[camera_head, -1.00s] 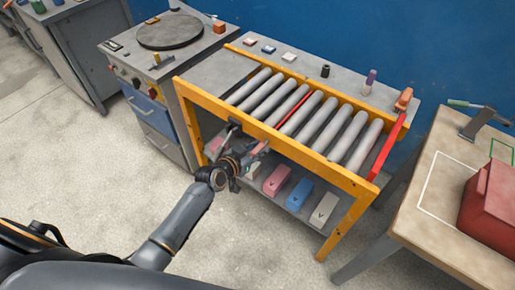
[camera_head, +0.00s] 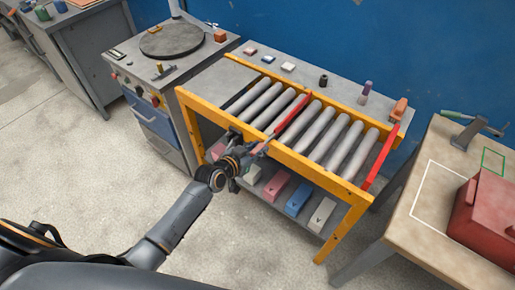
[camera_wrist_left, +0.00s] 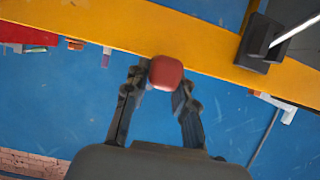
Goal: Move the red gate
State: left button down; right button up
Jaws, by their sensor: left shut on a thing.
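The red gate (camera_head: 292,112) is a red bar lying across the yellow-framed roller table (camera_head: 350,186), between two grey rollers. It stands up at about roller height. My left gripper (camera_head: 262,148) is at the front yellow rail, near the gate's front end. In the left wrist view, my left gripper (camera_wrist_left: 160,80) is shut on a rounded red knob (camera_wrist_left: 166,72), just beside the yellow rail (camera_wrist_left: 120,32). The link between knob and gate is hidden. Another red bar (camera_head: 382,156) closes the right end of the rollers. My right gripper is not in view.
Coloured blocks, including a blue one (camera_head: 299,197), sit on the lower shelf. A black bracket (camera_wrist_left: 258,45) is fixed on the rail near my gripper. A workbench with a red box (camera_head: 485,210) stands at the right. Open floor lies in front.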

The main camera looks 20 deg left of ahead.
pick_arm(q)
jog(key=shift+w+r, duration=0.15)
jog(key=shift+r, duration=0.1)
jog(key=c, duration=1.1)
grip_release()
jog(key=shift+s, duration=0.2)
jog(key=shift+s+a, duration=0.15)
jog(key=shift+s, duration=0.05)
jog(key=v, duration=1.1)
jog(key=shift+s+r, duration=0.15)
jog(key=shift+s, duration=0.1)
